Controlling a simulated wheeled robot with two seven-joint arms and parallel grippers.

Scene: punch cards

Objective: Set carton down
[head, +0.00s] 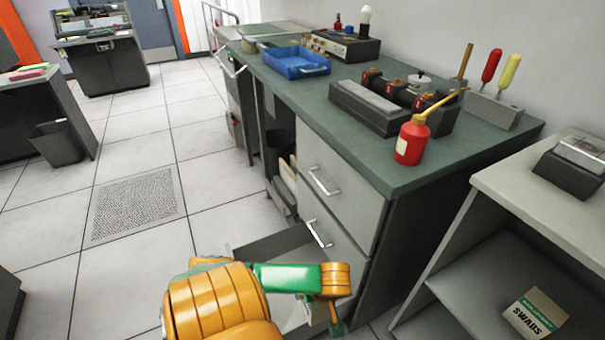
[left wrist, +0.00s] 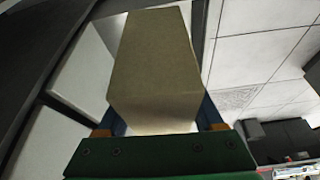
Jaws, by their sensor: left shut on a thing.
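In the left wrist view a plain tan carton (left wrist: 152,62) sits between the fingers of my left gripper (left wrist: 160,118), which is shut on it. The carton fills the upper middle of that view and hides most of the fingers. No printing shows on its visible faces. Another carton, marked SWABS (head: 536,313), sits on the lower shelf of the side unit at the right. My right gripper is not in view.
The green-topped workbench (head: 440,168) holds a red oil can (head: 411,142), a blue tray (head: 296,63) and a dark machine (head: 365,108). A lower drawer (head: 275,248) stands open beside my arm. The shelf unit (head: 535,200) stands at right.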

